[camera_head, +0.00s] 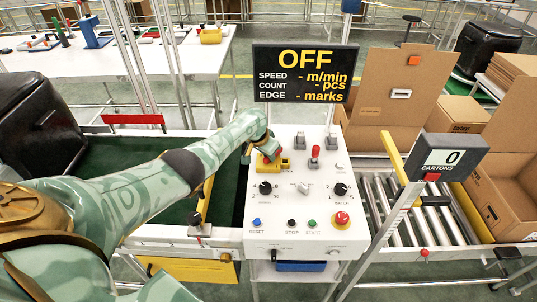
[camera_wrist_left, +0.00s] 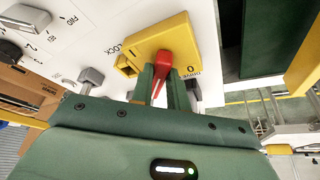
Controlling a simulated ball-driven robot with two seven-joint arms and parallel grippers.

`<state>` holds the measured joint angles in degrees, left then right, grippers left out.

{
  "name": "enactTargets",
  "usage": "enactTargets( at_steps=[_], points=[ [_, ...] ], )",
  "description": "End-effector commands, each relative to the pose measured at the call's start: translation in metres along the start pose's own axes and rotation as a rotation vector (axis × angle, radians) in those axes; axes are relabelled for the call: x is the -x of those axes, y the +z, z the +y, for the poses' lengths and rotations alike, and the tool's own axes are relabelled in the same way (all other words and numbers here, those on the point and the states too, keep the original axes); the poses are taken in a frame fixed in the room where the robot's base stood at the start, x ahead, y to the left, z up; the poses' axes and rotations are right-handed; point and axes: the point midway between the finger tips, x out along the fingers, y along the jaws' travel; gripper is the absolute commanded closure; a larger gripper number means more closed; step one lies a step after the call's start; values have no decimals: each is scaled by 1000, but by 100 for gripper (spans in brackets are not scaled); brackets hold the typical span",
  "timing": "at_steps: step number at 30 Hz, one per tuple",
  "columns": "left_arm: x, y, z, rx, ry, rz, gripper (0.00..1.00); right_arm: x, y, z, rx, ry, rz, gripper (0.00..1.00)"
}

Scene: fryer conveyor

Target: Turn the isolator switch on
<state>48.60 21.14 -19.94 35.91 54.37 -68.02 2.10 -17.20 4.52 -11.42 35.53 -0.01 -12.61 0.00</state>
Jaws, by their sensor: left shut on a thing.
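The isolator switch is a yellow block (camera_head: 285,164) with a red handle, at the upper left of the white control panel (camera_head: 262,208). In the left wrist view the yellow block (camera_wrist_left: 172,38) shows a "0" mark and its red handle (camera_wrist_left: 163,62). My left gripper (camera_wrist_left: 162,82) is shut on the red handle, a green finger on each side of it. In the head view my left gripper (camera_head: 268,153) is over the switch and hides most of the handle. The display (camera_head: 303,72) reads "OFF". My right gripper is in neither view.
The panel also holds a red-topped lever (camera_head: 315,152), black knobs (camera_head: 340,189) and a red stop button (camera_head: 342,219) on yellow. A dark green belt (camera_head: 105,165) lies left. A roller conveyor (camera_head: 395,205) and cartons (camera_head: 395,95) stand right.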

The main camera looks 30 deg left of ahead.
Motion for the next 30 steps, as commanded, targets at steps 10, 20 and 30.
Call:
enactTargets(
  at_steps=[10,20,30],
  points=[
    [-5,2,-2,-301,127,-3,100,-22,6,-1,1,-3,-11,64],
    [-6,1,-4,-575,241,-4,100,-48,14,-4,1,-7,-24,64],
    [-5,0,-4,-762,317,-6,100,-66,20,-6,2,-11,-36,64]
  ],
)
